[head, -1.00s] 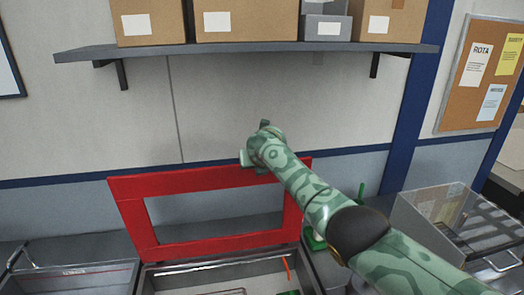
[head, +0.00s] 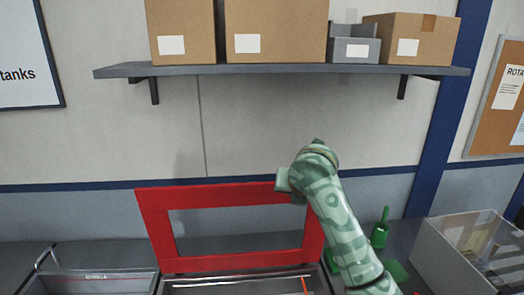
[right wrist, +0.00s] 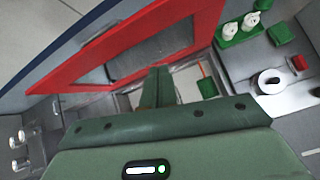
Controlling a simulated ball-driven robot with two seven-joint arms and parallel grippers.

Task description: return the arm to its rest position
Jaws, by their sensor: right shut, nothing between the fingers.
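My right arm (head: 340,220) comes in from the lower right in the head view, its wrist raised in front of the back wall and the right end of an upright red frame (head: 153,225). The fingers are hard to make out there. In the right wrist view my right gripper (right wrist: 158,85) is shut, its green fingers together with nothing between them. The red frame (right wrist: 120,62) shows beyond the fingers, apart from them as far as I can tell. My left gripper is not in view.
A grey shelf (head: 280,70) with cardboard boxes (head: 276,30) runs along the wall above. Open metal trays lie along the bottom edge. The wall between shelf and frame is clear.

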